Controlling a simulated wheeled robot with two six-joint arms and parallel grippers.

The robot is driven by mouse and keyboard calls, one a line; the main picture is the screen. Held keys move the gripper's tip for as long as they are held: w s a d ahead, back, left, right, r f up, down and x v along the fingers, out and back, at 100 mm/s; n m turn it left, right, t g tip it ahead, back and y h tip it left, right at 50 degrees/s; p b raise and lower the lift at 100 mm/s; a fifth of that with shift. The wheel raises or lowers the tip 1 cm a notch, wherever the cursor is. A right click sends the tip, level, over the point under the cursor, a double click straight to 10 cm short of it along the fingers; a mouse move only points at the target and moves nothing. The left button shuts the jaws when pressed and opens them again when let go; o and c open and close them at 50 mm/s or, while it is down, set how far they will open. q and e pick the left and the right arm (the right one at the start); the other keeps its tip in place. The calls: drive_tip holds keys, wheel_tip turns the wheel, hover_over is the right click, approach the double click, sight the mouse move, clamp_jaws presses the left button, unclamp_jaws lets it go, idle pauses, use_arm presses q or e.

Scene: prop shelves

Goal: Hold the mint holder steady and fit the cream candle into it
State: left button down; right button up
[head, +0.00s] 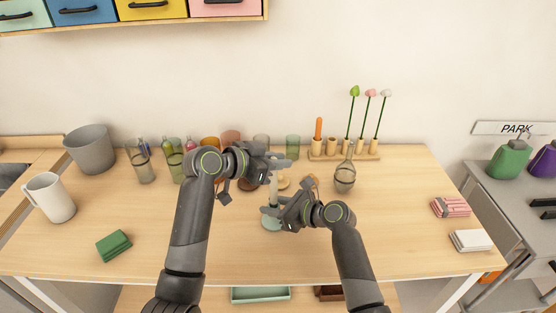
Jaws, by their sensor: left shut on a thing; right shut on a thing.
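The mint holder (271,224) stands on the table in front of me, with its round base showing. My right gripper (270,209) is shut on it from the right, and its fingers hide part of the holder. The cream candle (274,184) is upright above the holder. My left gripper (281,164) is shut on its upper part from the left. The candle is in line with the holder, but the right gripper hides where they meet, so I cannot tell whether its lower end is inside.
Several glasses stand along the back. A wooden rack (344,151) with an orange candle (319,128) and three flowers is behind a glass flask (345,176). A white mug (50,197) and green cloth (114,245) are at left. Folded cloths (470,240) are at right.

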use_arm(q)
drive_tip(key=shift+f, duration=1.4)
idle(1.0)
drive_tip(key=shift+f, duration=0.35)
drive_tip(key=shift+f, duration=0.1)
drive_tip(key=c, duration=1.3)
unclamp_jaws()
drive_tip(key=shift+o, duration=0.2)
drive_tip(key=v, duration=1.2)
